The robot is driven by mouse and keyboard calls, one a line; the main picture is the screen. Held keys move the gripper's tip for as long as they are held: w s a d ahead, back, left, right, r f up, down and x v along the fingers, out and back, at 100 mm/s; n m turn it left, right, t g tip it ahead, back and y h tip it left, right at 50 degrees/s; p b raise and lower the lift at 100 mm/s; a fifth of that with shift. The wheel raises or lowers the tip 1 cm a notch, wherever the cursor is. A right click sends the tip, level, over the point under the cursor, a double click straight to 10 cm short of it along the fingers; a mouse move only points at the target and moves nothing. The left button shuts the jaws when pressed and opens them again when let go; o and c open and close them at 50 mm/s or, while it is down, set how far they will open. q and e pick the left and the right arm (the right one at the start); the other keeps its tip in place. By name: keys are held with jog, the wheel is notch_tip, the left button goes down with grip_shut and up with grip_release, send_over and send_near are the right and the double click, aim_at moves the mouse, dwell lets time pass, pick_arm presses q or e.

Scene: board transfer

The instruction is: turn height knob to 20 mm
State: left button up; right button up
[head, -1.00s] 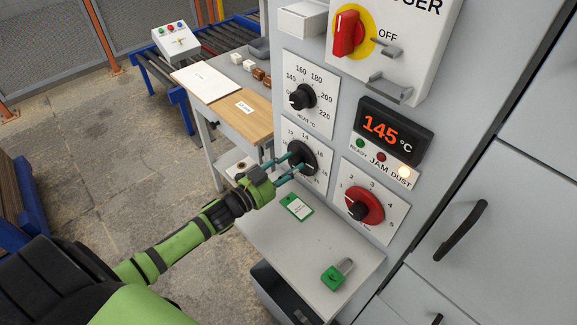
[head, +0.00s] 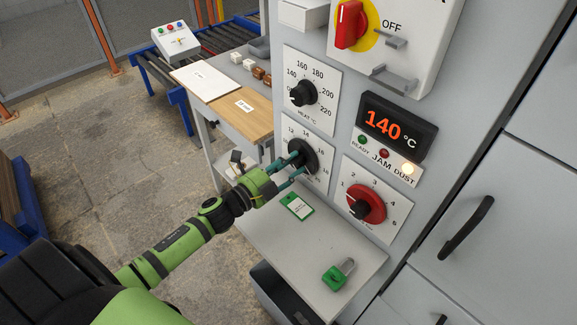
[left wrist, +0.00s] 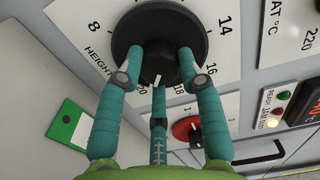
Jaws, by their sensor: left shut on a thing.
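The height knob (head: 303,150) is black and round, on a white scale plate on the machine's grey front. My left gripper (head: 292,166) is shut on it, its arm coming from the lower left. In the left wrist view the teal fingers sit around the hub of the knob (left wrist: 165,20). A short white mark shows on the hub between the fingers, pointing down in that view. Scale numbers 8 and 14 are readable there; fingers partly hide the lower numbers, so I cannot tell the exact setting. My right gripper is not in view.
The heat knob (head: 302,94) is just above and a red knob (head: 366,205) is to the lower right. The display (head: 396,127) reads 140 °C. A green tag (head: 297,207) and a green padlock (head: 338,275) are on the shelf (head: 300,248) below.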

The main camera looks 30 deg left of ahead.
pick_arm(q)
jog(key=shift+d+r+m, duration=0.1)
jog(key=shift+d+m, duration=0.15)
jog(key=shift+m, duration=0.45)
jog(key=o, duration=1.1)
jog(key=shift+c, duration=0.2)
jog(key=shift+o, duration=0.4)
jog(key=shift+d, duration=0.15)
jog(key=shift+s+a, duration=0.2)
jog(key=shift+a, duration=0.05)
jog(key=shift+s+a+f, duration=0.15)
jog(key=shift+s+f, duration=0.05)
jog(key=shift+s, duration=0.15)
jog(key=v, duration=1)
jog(key=shift+s+r, duration=0.2)
jog(key=shift+s, duration=0.2)
